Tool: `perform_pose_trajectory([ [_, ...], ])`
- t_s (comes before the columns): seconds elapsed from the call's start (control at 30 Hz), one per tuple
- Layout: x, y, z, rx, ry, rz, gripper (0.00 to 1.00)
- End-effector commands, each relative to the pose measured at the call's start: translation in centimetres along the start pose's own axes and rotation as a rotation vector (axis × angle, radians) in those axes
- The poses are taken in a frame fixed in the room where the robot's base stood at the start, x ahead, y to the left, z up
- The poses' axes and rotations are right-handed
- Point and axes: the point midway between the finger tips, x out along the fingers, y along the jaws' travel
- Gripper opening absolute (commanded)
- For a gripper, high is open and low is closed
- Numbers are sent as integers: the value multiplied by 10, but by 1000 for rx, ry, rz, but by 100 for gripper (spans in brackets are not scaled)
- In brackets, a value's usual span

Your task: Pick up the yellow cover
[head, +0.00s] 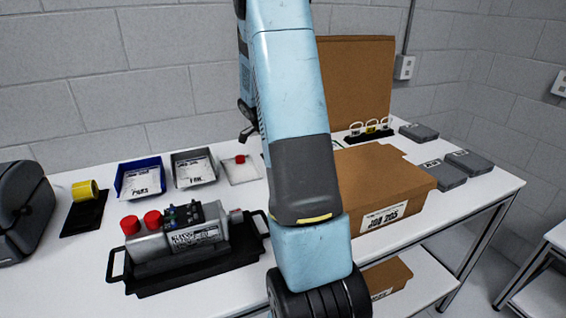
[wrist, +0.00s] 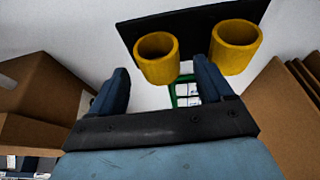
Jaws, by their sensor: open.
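Two hollow yellow cylinders, likely yellow covers, show in the wrist view with open ends facing the camera. One cylinder (wrist: 156,60) appears between my fingers in the picture, and another cylinder (wrist: 234,48) is to the right, beyond the right finger. They stand at a black plate (wrist: 190,25). My gripper (wrist: 160,72) is open, with its two dark blue fingers apart and no contact visible; the distance to the cylinders is unclear. In the head view my arm hides much of the middle of the bench. A yellow round object (head: 84,190) lies on a black mat at the far left.
A cardboard box (head: 375,180) stands right of my arm, with a tall cardboard panel (head: 355,75) behind. A grey device with red caps (head: 185,235) sits in a black tray at the front. A blue bin (head: 139,180) and a grey bin (head: 193,168) stand behind it.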

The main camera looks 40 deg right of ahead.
Motion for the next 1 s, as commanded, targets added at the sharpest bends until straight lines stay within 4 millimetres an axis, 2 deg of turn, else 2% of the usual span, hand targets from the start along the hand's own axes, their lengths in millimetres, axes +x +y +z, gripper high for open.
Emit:
perform_pose_trajectory([
  [0.03, 8, 0, 0, 1, -1, 3, 80],
  [0.13, 17, 0, -1, 1, 0, 2, 80],
  [0.37, 18, 0, -1, 1, 0, 0, 80],
  [0.9, 18, 0, -1, 2, 0, 0, 28],
  [1.0, 18, 0, -1, 2, 0, 0, 22],
])
